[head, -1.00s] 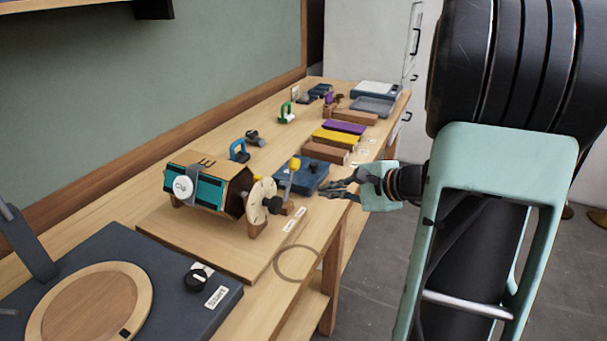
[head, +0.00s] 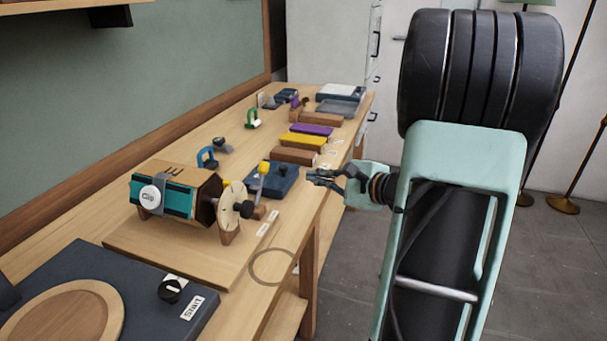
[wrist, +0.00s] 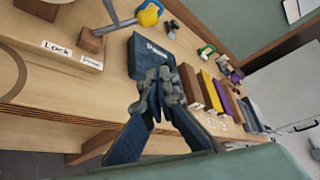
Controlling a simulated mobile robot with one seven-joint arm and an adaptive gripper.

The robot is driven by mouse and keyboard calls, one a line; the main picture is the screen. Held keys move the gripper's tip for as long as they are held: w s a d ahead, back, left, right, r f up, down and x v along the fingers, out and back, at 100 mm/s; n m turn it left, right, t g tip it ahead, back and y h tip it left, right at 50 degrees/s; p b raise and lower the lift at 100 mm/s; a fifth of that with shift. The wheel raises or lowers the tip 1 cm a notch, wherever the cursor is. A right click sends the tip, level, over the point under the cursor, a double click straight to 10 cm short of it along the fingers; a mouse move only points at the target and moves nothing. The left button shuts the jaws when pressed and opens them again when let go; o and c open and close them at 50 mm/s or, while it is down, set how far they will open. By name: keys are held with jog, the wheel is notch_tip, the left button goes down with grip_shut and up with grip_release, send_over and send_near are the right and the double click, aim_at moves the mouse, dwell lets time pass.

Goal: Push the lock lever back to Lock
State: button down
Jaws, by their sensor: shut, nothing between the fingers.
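The lock lever (head: 261,178) is a grey rod with a yellow knob, standing beside the pale disc at the right end of the hexagonal drum device. In the wrist view the lever's yellow knob (wrist: 149,14) shows at the top, with the white "Lock" label (wrist: 57,49) at upper left and a second, unreadable label beside it. My gripper (head: 312,176) is shut and empty. It is to the right of the lever, at the bench's front edge, apart from the lever. The gripper's fingers (wrist: 160,76) also show in the wrist view, in front of a navy box.
The navy box (head: 282,190) with a black knob stands between the lever and my gripper. Brown, yellow (head: 303,141) and purple blocks lie behind it. A dark panel (head: 95,285) with a round wooden plate is at lower left. Floor is open right of the bench.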

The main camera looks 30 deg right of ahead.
aim_at(260, 185)
jog(key=w+a, duration=0.6)
jog(key=w, duration=0.2)
jog(key=shift+a+f+p, duration=0.15)
jog(key=shift+f+p, duration=0.25)
jog(key=shift+f, duration=0.05)
jog(key=shift+a+f+b, duration=0.1)
jog(key=shift+b, duration=0.75)
jog(key=shift+s+b, duration=0.1)
jog(key=shift+b, duration=0.3)
